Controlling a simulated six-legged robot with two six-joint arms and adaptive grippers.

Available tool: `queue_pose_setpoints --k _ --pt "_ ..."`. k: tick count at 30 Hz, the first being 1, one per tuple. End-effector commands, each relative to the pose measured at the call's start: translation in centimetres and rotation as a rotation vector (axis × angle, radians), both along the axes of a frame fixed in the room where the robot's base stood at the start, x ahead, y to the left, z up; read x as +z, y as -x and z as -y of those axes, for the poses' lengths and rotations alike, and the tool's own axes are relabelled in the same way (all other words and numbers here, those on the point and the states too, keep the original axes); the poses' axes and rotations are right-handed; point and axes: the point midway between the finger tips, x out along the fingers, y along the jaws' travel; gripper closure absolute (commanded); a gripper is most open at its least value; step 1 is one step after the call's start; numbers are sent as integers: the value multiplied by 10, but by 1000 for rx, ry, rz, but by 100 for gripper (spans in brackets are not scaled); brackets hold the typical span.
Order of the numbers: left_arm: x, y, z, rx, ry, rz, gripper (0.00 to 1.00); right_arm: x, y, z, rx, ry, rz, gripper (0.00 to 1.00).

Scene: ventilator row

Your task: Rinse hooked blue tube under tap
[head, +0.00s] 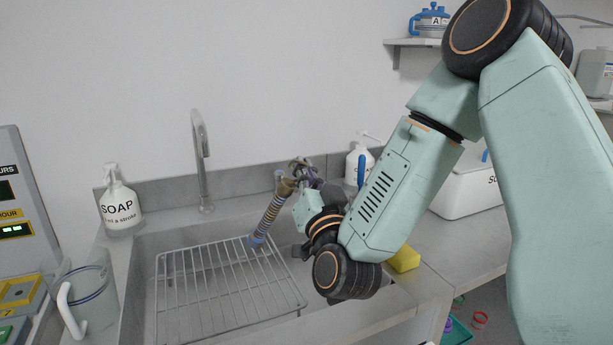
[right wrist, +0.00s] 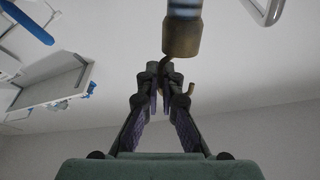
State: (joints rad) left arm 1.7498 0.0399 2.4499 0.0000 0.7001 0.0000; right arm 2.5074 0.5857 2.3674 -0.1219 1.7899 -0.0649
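The hooked blue tube (head: 268,220) is ribbed, with brownish stains along it and a brown cuff at its upper end. It hangs tilted over the back right of the sink; whether its lower end touches the rack I cannot tell. My right gripper (head: 304,170) is at its upper end. In the right wrist view the fingertips (right wrist: 160,78) are closed around a thin brown hook beside the brown cuff (right wrist: 181,38). The tap (head: 201,165) is a grey gooseneck standing behind the sink, left of the tube. No water shows. My left gripper is not in view.
A wire rack (head: 215,290) lies in the sink. A soap bottle (head: 119,205) stands left of the tap; a clear jug (head: 91,300) is at front left. Behind my right arm are another pump bottle (head: 357,165), a yellow sponge (head: 404,258) and a white box (head: 465,195).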

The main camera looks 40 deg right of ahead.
Motion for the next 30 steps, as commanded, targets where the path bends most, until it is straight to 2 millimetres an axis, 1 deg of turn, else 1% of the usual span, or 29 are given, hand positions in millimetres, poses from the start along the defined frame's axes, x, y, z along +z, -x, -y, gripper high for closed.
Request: queue_pose_setpoints --k 9,18,30 --pt "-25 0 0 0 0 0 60 -6 -20 -15 1 7 4 100" --pt "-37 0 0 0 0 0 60 -10 -41 -29 1 4 4 100" --pt "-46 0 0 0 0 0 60 -17 -69 -47 -1 2 3 100"
